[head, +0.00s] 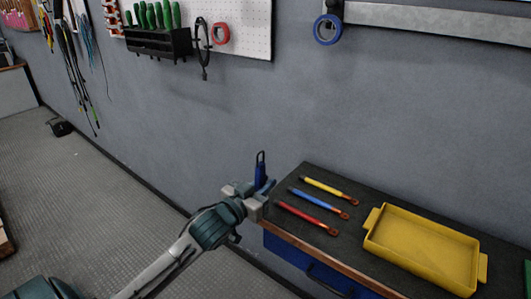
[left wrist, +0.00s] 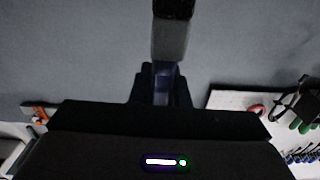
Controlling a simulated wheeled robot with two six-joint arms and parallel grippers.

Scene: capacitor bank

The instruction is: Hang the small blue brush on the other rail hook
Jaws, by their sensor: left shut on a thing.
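My left gripper (head: 256,190) is shut on the small blue brush (head: 260,174), held upright just off the left edge of the bench top, with its dark loop pointing up. In the left wrist view a dim bluish part (left wrist: 162,85) shows between the dark jaws; the rest of the brush is hidden there. The grey rail (head: 430,21) is on the wall at the upper right, well above the brush and apart from it. A blue ring (head: 316,30) hangs at the rail's left end. I cannot make out a free hook. My right gripper is not in view.
The bench top (head: 310,175) holds a yellow, a blue and a red-handled tool (head: 305,217) and a yellow tray (head: 420,250). A white pegboard (head: 245,25) with a black rack (head: 158,43) of green-handled tools is at the upper left. The wall between is bare.

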